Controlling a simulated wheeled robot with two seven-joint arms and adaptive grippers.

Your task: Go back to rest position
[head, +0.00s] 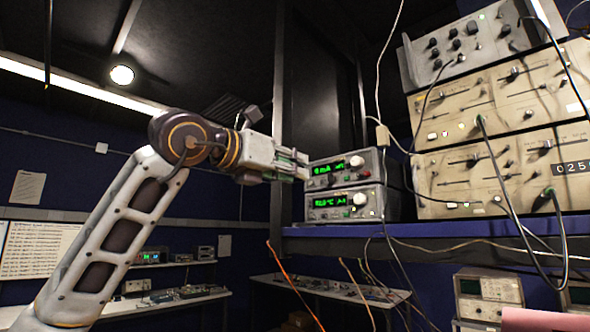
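My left arm rises from the lower left. My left gripper (297,164) points right, its fingertips in front of or close beside the left edge of two stacked bench instruments with green displays. The upper instrument (367,163) and the lower instrument (372,203) sit on a blue-topped shelf (450,229). The fingers overlap the upper instrument's left edge in the picture; whether they touch it and how far apart they are is unclear. No held object is clearly visible. My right gripper is not in view.
Large beige rack units (440,180) with hanging cables stand on the shelf at right. An orange cable (295,288) hangs below the shelf. A workbench (165,302) with electronics stands at lower left. A dark upright post (280,110) stands behind the gripper.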

